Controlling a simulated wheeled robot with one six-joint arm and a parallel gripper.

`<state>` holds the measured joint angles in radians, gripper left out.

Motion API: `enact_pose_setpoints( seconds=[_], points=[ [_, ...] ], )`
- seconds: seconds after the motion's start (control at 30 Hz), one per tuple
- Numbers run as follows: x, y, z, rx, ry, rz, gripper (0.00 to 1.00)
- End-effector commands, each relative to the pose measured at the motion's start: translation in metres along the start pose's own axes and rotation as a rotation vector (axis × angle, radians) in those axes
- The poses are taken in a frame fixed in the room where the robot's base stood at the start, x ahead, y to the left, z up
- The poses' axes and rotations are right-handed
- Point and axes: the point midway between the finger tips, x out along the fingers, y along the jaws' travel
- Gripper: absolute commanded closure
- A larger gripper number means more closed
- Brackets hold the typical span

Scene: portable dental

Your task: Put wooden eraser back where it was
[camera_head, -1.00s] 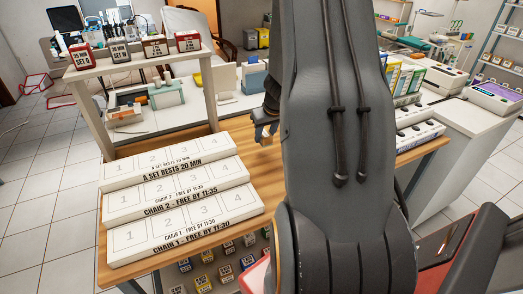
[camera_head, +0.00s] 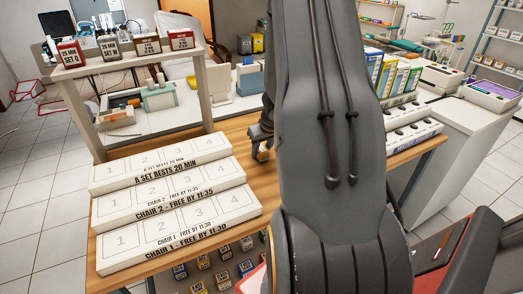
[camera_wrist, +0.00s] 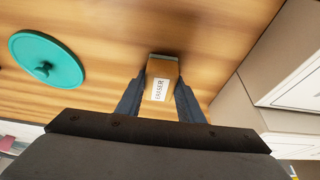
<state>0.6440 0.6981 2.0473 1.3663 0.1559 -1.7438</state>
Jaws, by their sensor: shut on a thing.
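The wooden eraser (camera_wrist: 162,72) is a light wooden block with a white label reading "ERASER". In the wrist view it sits between the two dark fingers of my gripper (camera_wrist: 160,98), which are shut on it. Wooden tabletop shows beyond the block; I cannot tell whether the block touches it. In the head view my gripper (camera_head: 261,146) shows just left of my arm, over the wooden table (camera_head: 262,180), with a small tan part of the eraser (camera_head: 263,155) at its tip. My arm hides much of the table.
A round teal lid (camera_wrist: 47,60) with a knob lies left of the gripper in the wrist view. White stepped trays marked with numbered slots (camera_head: 180,215) stand at the table's left. A raised shelf (camera_head: 125,67) holds several labelled boxes.

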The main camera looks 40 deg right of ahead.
Motion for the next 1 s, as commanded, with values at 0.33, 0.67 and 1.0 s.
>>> enact_pose_setpoints(
  seconds=[0.33, 0.67, 1.0],
  points=[
    [0.002, 0.0, 0.001, 0.0, 0.0, 0.0, 0.47],
    [0.0, 0.0, 0.0, 0.0, 0.0, 0.0, 0.47],
    [-0.058, 0.001, -0.001, -0.002, 0.003, 0.001, 0.47]
  ],
)
